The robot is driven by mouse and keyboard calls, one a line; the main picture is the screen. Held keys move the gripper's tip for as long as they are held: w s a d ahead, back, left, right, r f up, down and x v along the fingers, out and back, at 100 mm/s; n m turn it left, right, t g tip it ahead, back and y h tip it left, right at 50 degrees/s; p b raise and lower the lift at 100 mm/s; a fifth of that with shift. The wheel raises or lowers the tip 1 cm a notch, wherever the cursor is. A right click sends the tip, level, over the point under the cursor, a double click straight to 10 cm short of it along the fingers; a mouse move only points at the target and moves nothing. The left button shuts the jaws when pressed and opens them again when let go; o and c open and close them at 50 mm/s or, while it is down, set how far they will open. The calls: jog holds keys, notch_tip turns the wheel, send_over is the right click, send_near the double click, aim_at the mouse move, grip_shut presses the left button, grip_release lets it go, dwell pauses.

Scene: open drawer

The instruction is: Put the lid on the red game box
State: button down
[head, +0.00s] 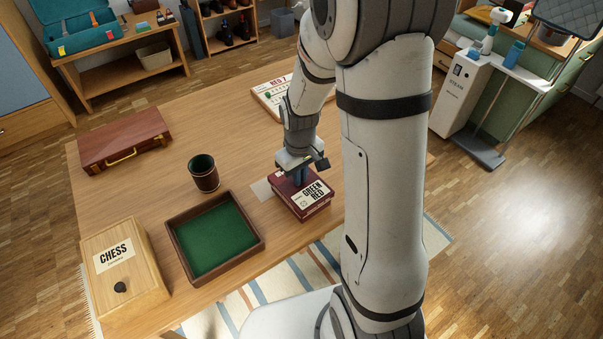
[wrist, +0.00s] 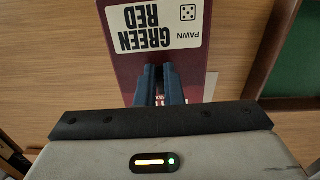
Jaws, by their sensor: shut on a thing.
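The red game box (head: 305,216) stands near the table's front edge in the head view, right of the green-lined tray. Its dark red lid (head: 288,192), with a white GREEN RED label, is directly over the box. I cannot tell whether it is fully seated. In the wrist view the lid (wrist: 118,72) shows its label upside down. My gripper (head: 301,178) is above the lid's far part, its dark blue fingers (wrist: 159,70) pointing down and shut on the lid. The exact grip point is hidden between the fingers.
A wooden tray with green lining (head: 259,237), a dark cup (head: 204,178), a CHESS box (head: 140,285) and a red-brown case (head: 125,142) stand to the left on the table. A white-labelled game board or box (head: 266,94) lies behind my arm. The table's middle is clear.

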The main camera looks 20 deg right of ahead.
jog(key=c, duration=1.5)
grip_release()
notch_tip(320, 180, up, 7)
jog(key=shift+f, duration=0.1)
jog(key=shift+r, duration=0.5)
jog(key=shift+s+r, duration=0.15)
jog(key=shift+r, duration=0.1)
jog(key=s+r+m+t, duration=0.1)
jog(key=s+r, duration=0.2)
jog(key=s, duration=0.1)
jog(key=s+r+m, duration=0.2)
jog(key=s+r, duration=0.2)
jog(key=s, duration=0.1)
jog(key=s+r+m+t+p, duration=0.1)
jog(key=s+r, duration=0.2)
jog(key=s, duration=0.1)
jog(key=shift+s+d+r+t, duration=0.25)
jog(key=shift+s+d+t, duration=0.05)
jog(key=shift+s, duration=0.1)
